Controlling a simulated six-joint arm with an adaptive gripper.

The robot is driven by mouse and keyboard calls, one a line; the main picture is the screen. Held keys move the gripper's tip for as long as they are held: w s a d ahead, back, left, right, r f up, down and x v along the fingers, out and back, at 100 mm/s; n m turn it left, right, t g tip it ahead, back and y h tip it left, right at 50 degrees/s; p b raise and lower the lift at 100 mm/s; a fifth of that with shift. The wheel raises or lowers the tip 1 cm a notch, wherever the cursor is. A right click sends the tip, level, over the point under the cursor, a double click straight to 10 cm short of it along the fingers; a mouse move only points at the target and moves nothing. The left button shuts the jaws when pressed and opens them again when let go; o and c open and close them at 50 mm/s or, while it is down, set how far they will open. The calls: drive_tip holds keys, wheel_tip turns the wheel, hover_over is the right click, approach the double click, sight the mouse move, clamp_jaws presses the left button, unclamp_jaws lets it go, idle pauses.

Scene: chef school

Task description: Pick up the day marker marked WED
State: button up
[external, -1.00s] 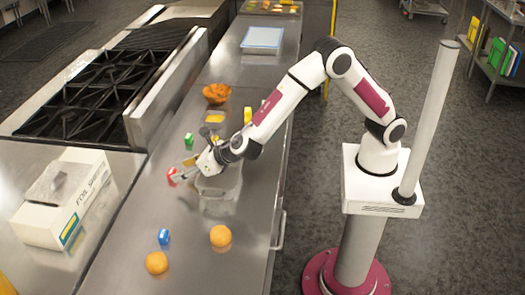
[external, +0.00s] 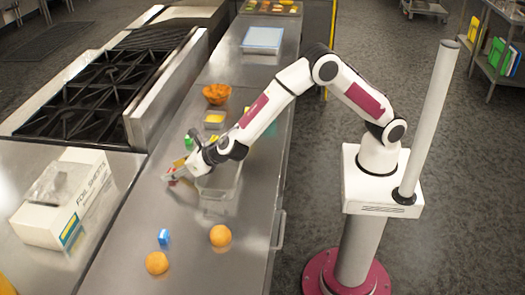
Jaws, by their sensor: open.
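A blue and white block (external: 163,237) stands nearer the camera. A green block (external: 188,142) shows just beyond my gripper. No lettering is readable, so I cannot tell which block is marked WED.
A clear container (external: 226,188) sits under my wrist. Two oranges (external: 157,263) (external: 221,235) lie near the blue block. An orange bowl (external: 216,94) and a yellow-filled tray (external: 214,118) stand farther back. A white box (external: 50,218) and the stove (external: 95,88) are at left.

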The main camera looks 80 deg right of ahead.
drive_tip(key=shift+x, duration=0.9)
drive_tip(key=c, duration=1.1)
